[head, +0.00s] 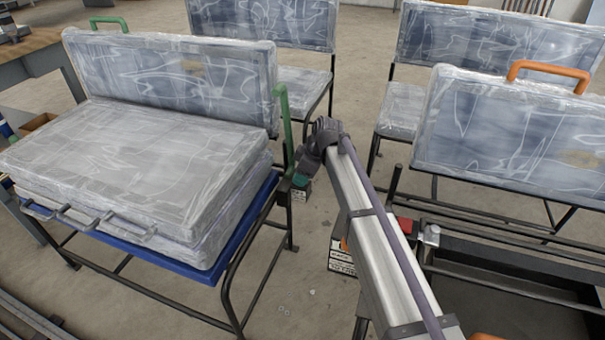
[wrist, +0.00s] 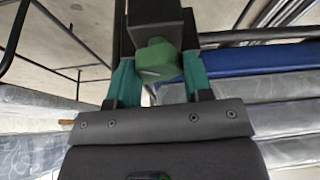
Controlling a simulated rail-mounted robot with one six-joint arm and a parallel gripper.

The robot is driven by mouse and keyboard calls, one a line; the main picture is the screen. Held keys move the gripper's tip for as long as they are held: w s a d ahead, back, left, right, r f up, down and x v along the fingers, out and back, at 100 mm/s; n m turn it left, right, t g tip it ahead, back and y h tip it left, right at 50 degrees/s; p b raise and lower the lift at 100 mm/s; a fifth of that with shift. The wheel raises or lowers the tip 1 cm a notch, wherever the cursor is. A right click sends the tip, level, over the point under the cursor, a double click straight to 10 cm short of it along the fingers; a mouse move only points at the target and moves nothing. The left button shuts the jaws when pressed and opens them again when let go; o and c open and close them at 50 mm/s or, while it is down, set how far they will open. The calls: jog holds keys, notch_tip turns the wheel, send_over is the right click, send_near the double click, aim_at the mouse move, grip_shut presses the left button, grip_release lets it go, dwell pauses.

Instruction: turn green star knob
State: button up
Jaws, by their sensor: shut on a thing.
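The green star knob (wrist: 157,58) sits at the end of a dark bracket in the wrist view. My gripper (wrist: 157,78) has its two teal fingers on either side of the knob and is shut on it. In the head view my gripper (head: 301,186) is at the right side of the left seat's frame, low beside the blue seat base. The knob cannot be made out clearly from there, as my wrist and the frame crowd it.
The left seat (head: 130,160) has stacked plastic-wrapped cushions on a blue base, with a green handle (head: 283,110) upright at its right side. Another wrapped seat (head: 500,125) with an orange handle (head: 548,69) stands at the right. Black frame tubes run close to my gripper.

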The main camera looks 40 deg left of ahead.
jog(key=o, duration=0.9)
jog(key=shift+r, duration=0.1)
jog(key=p+v, duration=1)
jog(key=shift+d+r, duration=0.1)
jog(key=shift+r, duration=0.2)
